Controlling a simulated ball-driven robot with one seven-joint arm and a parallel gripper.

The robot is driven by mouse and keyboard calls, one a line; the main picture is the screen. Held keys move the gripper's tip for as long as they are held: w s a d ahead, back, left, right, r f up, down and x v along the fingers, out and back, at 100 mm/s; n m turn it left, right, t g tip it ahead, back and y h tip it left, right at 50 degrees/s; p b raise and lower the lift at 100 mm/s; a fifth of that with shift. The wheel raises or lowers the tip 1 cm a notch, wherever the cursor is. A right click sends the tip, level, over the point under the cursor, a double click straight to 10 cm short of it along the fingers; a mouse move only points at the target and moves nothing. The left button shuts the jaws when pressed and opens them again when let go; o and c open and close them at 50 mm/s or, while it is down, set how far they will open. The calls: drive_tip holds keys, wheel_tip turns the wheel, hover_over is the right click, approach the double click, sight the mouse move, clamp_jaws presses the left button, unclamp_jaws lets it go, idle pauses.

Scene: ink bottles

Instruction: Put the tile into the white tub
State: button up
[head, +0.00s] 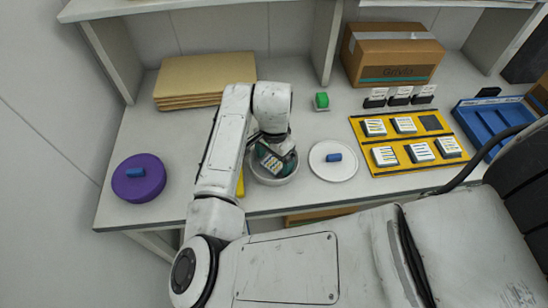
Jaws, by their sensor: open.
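The white tub (275,182) is a round, low container near the front of the table, left of centre. A tile (270,163) with a striped, coloured face shows inside the tub's outline and looks tilted. My gripper (273,150) is directly over the tub and close to the tile. It is open, but its fingers are partly hidden by the wrist and hard to separate from the tile. I cannot tell whether the tile touches the tub floor or a finger.
A white plate (322,172) with a blue piece is right of the tub. A yellow board (408,160) holds several striped tiles and one dark square. A purple disc (139,187) is left, brown folders (205,75) behind, a blue tray (485,122) right, a green block (321,100) behind.

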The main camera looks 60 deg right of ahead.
sight(274, 163)
wheel_tip(274, 163, up, 12)
drive_tip(key=b, duration=0.1)
idle(1.0)
